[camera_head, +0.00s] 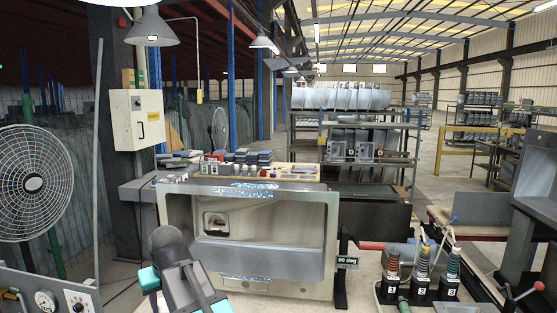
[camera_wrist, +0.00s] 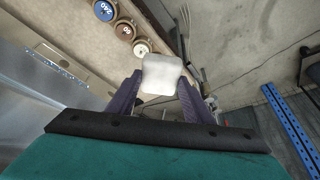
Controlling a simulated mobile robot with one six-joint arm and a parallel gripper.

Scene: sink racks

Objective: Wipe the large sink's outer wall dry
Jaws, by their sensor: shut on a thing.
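The large sink (camera_head: 265,210) is a grey steel basin turned on its side in the head view, with its face toward me. Blue speckled patches (camera_head: 240,190) lie along its upper rim. A smaller blue speckled strip (camera_head: 245,278) shows low on the sink, partly beside my arm. My gripper (camera_wrist: 161,80) is shut on a white rounded pad (camera_wrist: 161,74) in the wrist view, with a dark purple finger on each side. The pad appears clear of any surface. In the head view my dark and teal arm covers the sink's lower left, and the pad cannot be made out.
A shelf behind the sink holds small bottles and blue stacked boxes (camera_head: 248,157). A fan (camera_head: 35,180) and a gauge panel (camera_head: 50,295) stand at left. Round numbered discs (camera_wrist: 125,30) show in the wrist view.

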